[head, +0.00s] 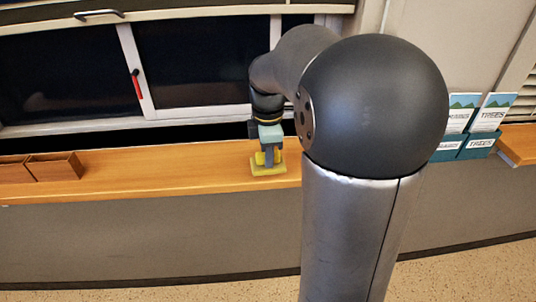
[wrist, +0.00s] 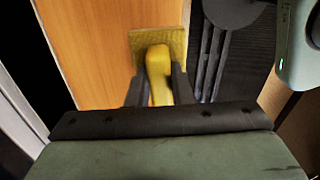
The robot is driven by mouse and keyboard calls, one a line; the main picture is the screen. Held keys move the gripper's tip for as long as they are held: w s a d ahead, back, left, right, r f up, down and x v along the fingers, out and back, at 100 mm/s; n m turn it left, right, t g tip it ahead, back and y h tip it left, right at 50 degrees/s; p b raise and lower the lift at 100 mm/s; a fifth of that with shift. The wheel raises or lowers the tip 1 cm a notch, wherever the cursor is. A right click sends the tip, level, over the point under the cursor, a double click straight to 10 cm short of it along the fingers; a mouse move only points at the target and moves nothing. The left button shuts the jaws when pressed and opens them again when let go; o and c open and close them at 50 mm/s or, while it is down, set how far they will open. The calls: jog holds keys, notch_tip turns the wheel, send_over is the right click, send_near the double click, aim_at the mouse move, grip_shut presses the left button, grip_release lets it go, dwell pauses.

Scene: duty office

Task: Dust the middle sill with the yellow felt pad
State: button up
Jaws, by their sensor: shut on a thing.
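The yellow felt pad (head: 268,169) is at the wooden sill (head: 213,178) in the head view, low against its top near the front edge. My gripper (head: 268,153) is above the pad, shut on its yellow handle. In the wrist view the pad (wrist: 160,42) lies flat below the two dark fingers (wrist: 160,88), with the handle between them. The orange-brown sill (wrist: 90,45) shows to the left of the pad. I cannot tell whether the pad touches the sill or hovers just above it. My arm hides the sill's right part in the head view.
Wooden boxes (head: 52,167) stand on the sill at the left. Leaflet holders (head: 464,146) with tree leaflets are at the right, beyond my arm. Dark windows (head: 190,62) with a red handle (head: 136,84) rise behind the sill. The sill between boxes and pad is clear.

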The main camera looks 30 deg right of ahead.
jog(key=shift+r+p, duration=1.85)
jog(key=shift+r, duration=0.9)
